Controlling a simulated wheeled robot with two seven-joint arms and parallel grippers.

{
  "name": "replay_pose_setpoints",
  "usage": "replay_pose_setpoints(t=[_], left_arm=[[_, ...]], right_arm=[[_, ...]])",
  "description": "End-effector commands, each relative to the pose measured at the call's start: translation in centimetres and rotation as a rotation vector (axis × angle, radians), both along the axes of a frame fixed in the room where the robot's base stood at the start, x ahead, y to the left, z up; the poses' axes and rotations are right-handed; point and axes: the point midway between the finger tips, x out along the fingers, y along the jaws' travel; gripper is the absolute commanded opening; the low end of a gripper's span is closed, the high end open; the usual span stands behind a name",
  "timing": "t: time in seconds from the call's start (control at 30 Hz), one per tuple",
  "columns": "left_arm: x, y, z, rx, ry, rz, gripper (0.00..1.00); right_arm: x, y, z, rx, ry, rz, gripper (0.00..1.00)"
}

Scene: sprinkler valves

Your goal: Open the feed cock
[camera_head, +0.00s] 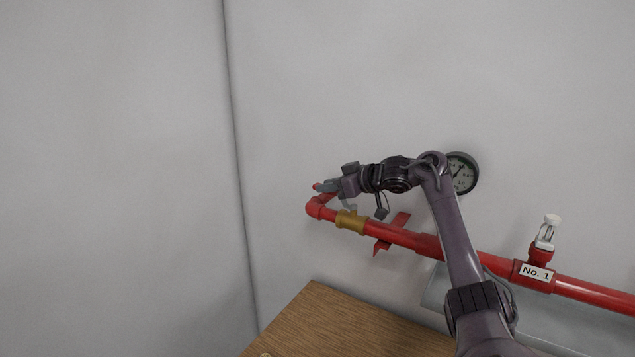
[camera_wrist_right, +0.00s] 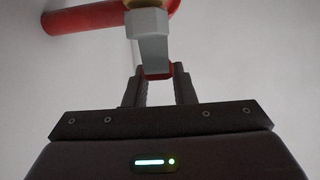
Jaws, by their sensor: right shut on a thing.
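The feed cock is a brass valve body (camera_head: 352,221) on the red wall pipe (camera_head: 400,235), beside the pipe's elbow. In the right wrist view its pale grey lever (camera_wrist_right: 152,50) comes down from a nut (camera_wrist_right: 147,22), with a little brass above. The lever's red end (camera_wrist_right: 157,76) lies between the fingers of my right gripper (camera_wrist_right: 159,88). My right gripper (camera_head: 325,187) is shut on the lever, just above the brass body in the head view. The gripper and wrist hide most of the lever there. My left gripper is not in view.
A round pressure gauge (camera_head: 461,173) is behind my right arm. A sprinkler head (camera_head: 546,232) with a "No. 1" label (camera_head: 537,272) stands on the pipe to the right. A red bracket (camera_head: 393,233) is near the cock. A wooden top (camera_head: 330,325) lies below.

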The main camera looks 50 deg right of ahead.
Motion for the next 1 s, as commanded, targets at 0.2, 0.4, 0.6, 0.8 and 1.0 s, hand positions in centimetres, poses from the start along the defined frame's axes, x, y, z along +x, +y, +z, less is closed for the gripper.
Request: replay_pose_setpoints(t=[0.2,0.4,0.6,0.8,1.0], left_arm=[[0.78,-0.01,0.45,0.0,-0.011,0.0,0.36],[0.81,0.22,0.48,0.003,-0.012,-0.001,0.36],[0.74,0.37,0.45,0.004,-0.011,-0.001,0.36],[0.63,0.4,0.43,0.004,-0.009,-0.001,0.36],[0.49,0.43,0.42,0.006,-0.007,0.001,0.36]], right_arm=[[-0.43,0.17,0.06,0.001,0.0,0.046,0.0],[-0.51,0.31,-0.01,0.0,0.0,0.061,0.0],[-0.5,0.35,-0.03,-0.001,0.0,0.062,0.0],[-0.5,0.36,-0.07,-0.001,0.001,0.062,0.38],[-0.49,0.31,-0.05,0.0,0.001,0.06,0.45]])
